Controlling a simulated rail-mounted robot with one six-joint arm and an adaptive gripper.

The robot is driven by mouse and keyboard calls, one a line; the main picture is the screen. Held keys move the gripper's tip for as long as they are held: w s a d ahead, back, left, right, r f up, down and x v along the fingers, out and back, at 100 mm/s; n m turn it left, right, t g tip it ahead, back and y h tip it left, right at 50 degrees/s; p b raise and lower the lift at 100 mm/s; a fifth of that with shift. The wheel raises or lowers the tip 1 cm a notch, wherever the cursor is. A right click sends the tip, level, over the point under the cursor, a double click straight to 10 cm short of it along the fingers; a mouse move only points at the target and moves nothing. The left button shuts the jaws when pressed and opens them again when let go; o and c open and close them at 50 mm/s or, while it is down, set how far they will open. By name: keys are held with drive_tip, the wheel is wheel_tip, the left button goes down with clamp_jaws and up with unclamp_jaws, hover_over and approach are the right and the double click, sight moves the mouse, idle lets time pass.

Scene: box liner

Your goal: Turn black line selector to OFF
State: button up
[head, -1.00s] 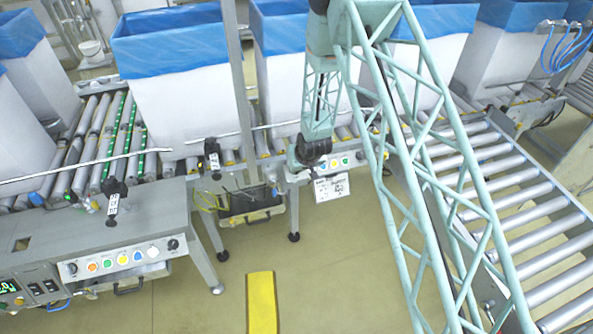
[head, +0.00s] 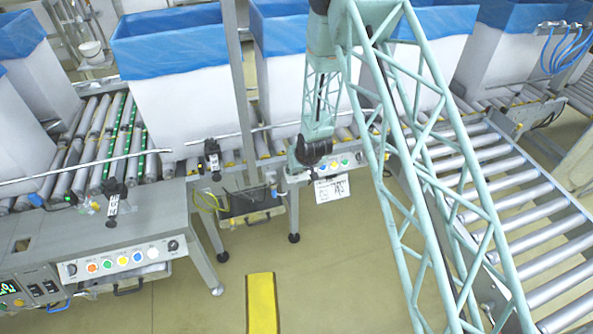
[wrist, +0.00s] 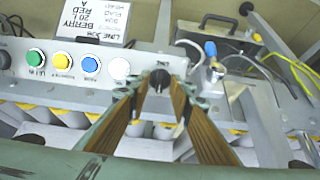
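The black line selector (wrist: 160,80) is a small dark knob at the right end of a pale control panel (wrist: 38,72) in the wrist view, under a small "LINE" label. My gripper (wrist: 159,86) points at it, with its two brown-padded fingers apart and one tip on each side of the knob. I cannot tell whether the tips touch it. The knob's pointer is too small and dark to read its position. In the head view my gripper (head: 313,163) is at the left end of the same panel (head: 350,160) and hides the knob.
White (wrist: 119,69), blue (wrist: 90,65), yellow (wrist: 63,60) and green (wrist: 35,57) buttons line the panel beside the knob. A written sign (wrist: 95,18) hangs at the panel. A nearer panel (head: 120,258) has similar buttons. Lined boxes (head: 180,90) stand on rollers behind.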

drive_tip(key=v, duration=1.1)
drive_tip(key=shift+s+r, duration=0.15)
drive_tip(key=shift+r, duration=0.15)
drive_tip(key=shift+d+r, duration=0.1)
idle(0.6)
drive_tip(key=s+d+r+m+h, duration=0.1)
drive_tip(key=s+d+r, duration=0.45)
drive_tip(key=r, duration=0.55)
drive_tip(key=s+d+r, duration=0.5)
drive_tip(key=s+r, duration=0.1)
drive_tip(key=r, duration=0.5)
drive_tip(key=s+d+r+m+h, duration=0.1)
drive_tip(key=s+d+r, duration=0.45)
drive_tip(key=r, duration=0.55)
drive_tip(key=s+d+r, duration=0.2)
drive_tip(key=s+r, duration=0.2)
drive_tip(key=s, duration=0.8)
drive_tip(key=s+d+r+m+g, duration=0.1)
drive_tip(key=s+r, duration=0.3)
drive_tip(key=s, duration=0.7)
drive_tip(key=s+d+r+m+g, duration=0.1)
drive_tip(key=s+d+r, duration=0.3)
drive_tip(key=s, duration=0.8)
drive_tip(key=shift+s+r, duration=0.35)
drive_tip(key=shift+r, duration=0.15)
